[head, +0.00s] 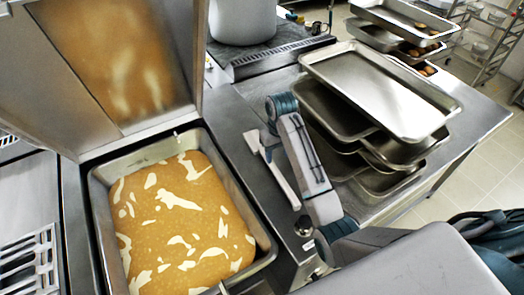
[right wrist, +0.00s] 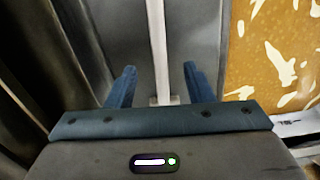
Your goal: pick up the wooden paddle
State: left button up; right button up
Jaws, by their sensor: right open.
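The wooden paddle (head: 281,179) shows as a long, narrow pale piece on the steel counter beside the pan in the head view. In the right wrist view its straight pale shaft (right wrist: 157,45) runs down the picture toward the space between my fingers. My right gripper (right wrist: 159,72) is open, with one blue finger on each side of the shaft's line and a gap on both sides. The paddle's lower end is partly hidden by the gripper body. In the head view, my right arm covers the counter just right of the paddle. My left gripper is not in view.
A deep square pan (head: 263,238) of orange-brown food with pale patches stands left of the paddle, its raised lid (head: 50,75) behind. Stacked steel trays (head: 385,92) stand right of my arm. A large pot (head: 242,22) stands at the back. Clear counter is limited.

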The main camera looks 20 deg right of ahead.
aim_at(277, 172)
jog(key=f, duration=0.1)
jog(key=f+b, duration=0.1)
jog(key=shift+s+f, duration=0.2)
jog(key=shift+f, duration=0.1)
jog(key=shift+w+f, duration=0.25)
jog(key=shift+f, duration=0.35)
jog(key=shift+w+f, duration=0.2)
jog(key=shift+f, duration=0.6)
jog(key=f+p, duration=0.1)
jog(key=f, duration=0.1)
jog(key=s+f+p, duration=0.1)
jog(key=f, duration=0.1)
jog(key=shift+d+p, duration=0.1)
jog(key=shift+p, duration=0.3)
jog(key=shift+w+f, duration=0.2)
jog(key=shift+f, duration=0.1)
jog(key=shift+r, duration=0.1)
grip_shut()
